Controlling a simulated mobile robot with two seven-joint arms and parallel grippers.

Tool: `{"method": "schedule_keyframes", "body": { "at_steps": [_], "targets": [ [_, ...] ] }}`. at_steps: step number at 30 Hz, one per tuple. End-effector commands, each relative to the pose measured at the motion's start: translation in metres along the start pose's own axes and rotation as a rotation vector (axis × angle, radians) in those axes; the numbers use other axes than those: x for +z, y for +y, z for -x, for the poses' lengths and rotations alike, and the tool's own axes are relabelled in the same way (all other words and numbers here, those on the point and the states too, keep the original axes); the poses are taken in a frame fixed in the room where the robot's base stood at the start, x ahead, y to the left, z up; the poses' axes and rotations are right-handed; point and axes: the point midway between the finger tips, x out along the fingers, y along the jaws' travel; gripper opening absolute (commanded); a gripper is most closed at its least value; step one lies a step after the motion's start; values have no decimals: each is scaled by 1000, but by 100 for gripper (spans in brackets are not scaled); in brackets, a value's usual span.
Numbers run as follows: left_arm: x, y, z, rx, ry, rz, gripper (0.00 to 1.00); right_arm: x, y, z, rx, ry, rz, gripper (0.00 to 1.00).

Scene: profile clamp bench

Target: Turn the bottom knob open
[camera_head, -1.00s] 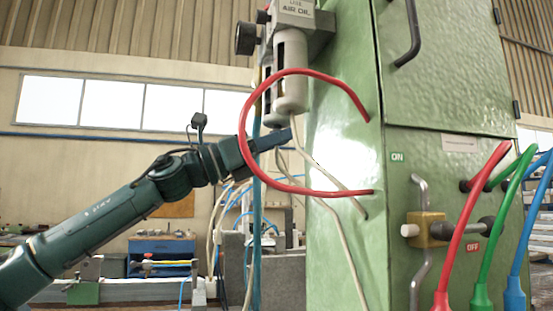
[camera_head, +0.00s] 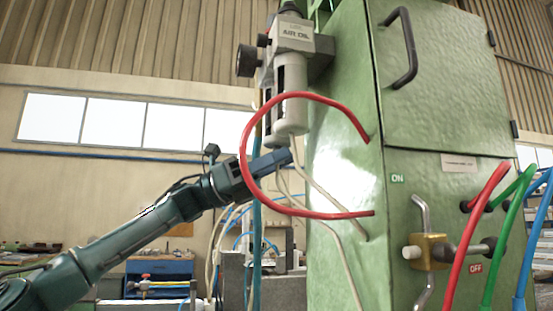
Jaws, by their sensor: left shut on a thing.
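An air-oil unit (camera_head: 292,38) with a black side knob (camera_head: 247,62) and white bowls (camera_head: 291,112) hangs on the left side of the green cabinet. My left gripper (camera_head: 284,157) reaches in from the left, with its blue fingertips right under the bowl. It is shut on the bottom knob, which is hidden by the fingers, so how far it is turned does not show. My right gripper is not in view.
A red hose (camera_head: 247,165) loops in front of my left wrist and the bowls, joined to the green cabinet (camera_head: 345,200). Pale tubes hang below the unit. A brass valve (camera_head: 432,252) sits between ON and OFF labels, near red, green and blue hoses.

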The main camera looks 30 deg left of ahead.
Motion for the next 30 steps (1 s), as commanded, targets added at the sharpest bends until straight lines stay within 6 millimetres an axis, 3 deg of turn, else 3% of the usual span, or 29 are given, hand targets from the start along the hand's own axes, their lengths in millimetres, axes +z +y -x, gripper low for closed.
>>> {"method": "schedule_keyframes", "body": {
  "at_steps": [9, 10, 17, 25, 30],
  "targets": [
    [0, 0, 0, 0, 0, 1, 2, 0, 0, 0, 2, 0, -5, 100],
    [0, 0, 0, 0, 0, 1, 27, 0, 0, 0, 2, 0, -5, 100],
    [0, 0, 0, 0, 0, 1, 46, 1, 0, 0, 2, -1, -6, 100],
    [0, 0, 2, 1, 0, 0, 46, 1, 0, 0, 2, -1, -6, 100],
    [0, 1, 22, 4, -2, 0, 46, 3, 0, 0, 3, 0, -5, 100]
  ]
}}
